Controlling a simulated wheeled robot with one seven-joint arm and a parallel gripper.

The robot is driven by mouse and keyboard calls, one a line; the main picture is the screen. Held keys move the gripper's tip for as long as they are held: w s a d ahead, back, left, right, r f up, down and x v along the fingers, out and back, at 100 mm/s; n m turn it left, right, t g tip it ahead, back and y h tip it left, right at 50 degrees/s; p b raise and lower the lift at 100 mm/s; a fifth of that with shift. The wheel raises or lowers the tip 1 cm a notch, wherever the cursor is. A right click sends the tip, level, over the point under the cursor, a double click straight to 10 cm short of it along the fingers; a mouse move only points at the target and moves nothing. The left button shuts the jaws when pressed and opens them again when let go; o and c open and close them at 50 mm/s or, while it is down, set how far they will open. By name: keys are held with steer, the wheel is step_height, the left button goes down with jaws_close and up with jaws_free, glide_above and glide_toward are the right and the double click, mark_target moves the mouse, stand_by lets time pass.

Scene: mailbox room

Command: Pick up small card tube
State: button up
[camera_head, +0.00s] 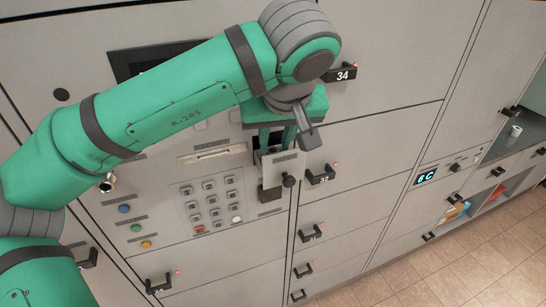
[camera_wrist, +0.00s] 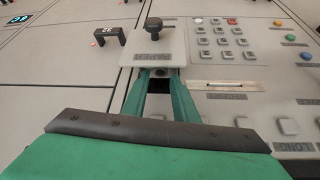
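A small pale upright cylinder (camera_head: 514,132) stands on the counter at the far right of the head view; it may be the small card tube, but it is too small to be sure. My gripper (camera_head: 277,147) is far to its left, in front of a small dark opening in the locker panel. Its two green fingers are apart in the wrist view (camera_wrist: 161,76), with the dark opening (camera_wrist: 160,84) between and beyond them. A small grey round thing shows in the opening, too unclear to name. I see nothing held.
A pale plate (camera_head: 286,166) with a black knob (camera_head: 289,181) is right by my fingertips. A keypad (camera_head: 212,205) and coloured buttons lie to the left. Black locker handles (camera_head: 320,176) stick out nearby. An open shelf (camera_head: 487,198) with coloured items is at right. The tiled floor (camera_head: 470,265) looks clear.

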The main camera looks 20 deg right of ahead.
mark_target(273, 151)
steer(key=shift+x, duration=3)
steer(key=shift+s+a, duration=0.1)
jaws_close()
